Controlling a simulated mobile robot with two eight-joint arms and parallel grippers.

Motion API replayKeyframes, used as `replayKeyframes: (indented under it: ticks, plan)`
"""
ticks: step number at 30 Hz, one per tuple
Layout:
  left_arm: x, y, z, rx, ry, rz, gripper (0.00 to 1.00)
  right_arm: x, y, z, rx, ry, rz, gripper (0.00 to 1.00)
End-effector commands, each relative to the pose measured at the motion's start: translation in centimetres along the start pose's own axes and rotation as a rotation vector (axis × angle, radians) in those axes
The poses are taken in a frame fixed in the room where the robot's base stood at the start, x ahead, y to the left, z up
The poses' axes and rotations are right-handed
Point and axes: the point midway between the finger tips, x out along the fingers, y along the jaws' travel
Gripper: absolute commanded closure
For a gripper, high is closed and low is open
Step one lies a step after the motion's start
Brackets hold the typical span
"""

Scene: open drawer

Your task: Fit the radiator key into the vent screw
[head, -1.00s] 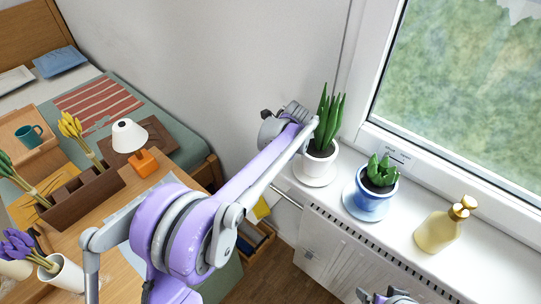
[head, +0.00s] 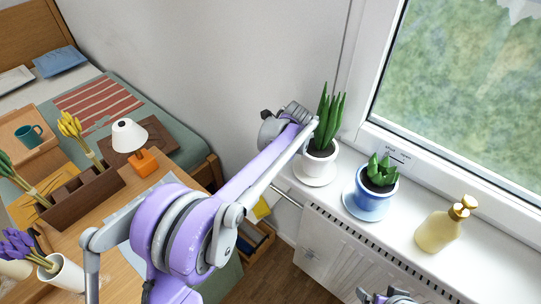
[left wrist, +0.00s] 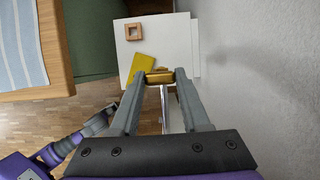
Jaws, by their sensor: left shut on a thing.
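In the left wrist view my left gripper (left wrist: 163,77) is shut on a small brass-coloured piece, which I take to be the radiator key (left wrist: 160,76). In the head view my left arm reaches toward the wall beside the plants, and its fingers and the key are hidden there. The white radiator (head: 345,258) stands under the window sill. A pale, shiny strip shows between the fingers in the wrist view, but I cannot make out the vent screw. Only the top of my right gripper (head: 385,298) shows at the bottom edge; its fingers are not clear.
The sill holds a tall plant in a white pot (head: 319,160), a succulent in a blue pot (head: 373,205) and a gold bottle (head: 438,232). In the wrist view a white surface bears a yellow book (left wrist: 141,68).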

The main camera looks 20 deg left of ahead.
Motion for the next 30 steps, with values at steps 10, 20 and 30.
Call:
replayKeyframes:
  ticks: [10,20,30]
  plan:
    - [0.4,0.0,-0.2,0.0,0.0,0.0,1.0,0.3,0.0,0.1,0.0,-0.001,0.0,0.0]
    - [0.8,0.0,-0.3,0.0,0.0,0.0,1.0,0.5,0.0,0.3,0.0,-0.002,0.0,0.0]
    - [1.2,0.0,-0.5,0.0,0.0,0.0,1.0,0.7,0.0,0.4,0.0,-0.003,0.0,0.0]
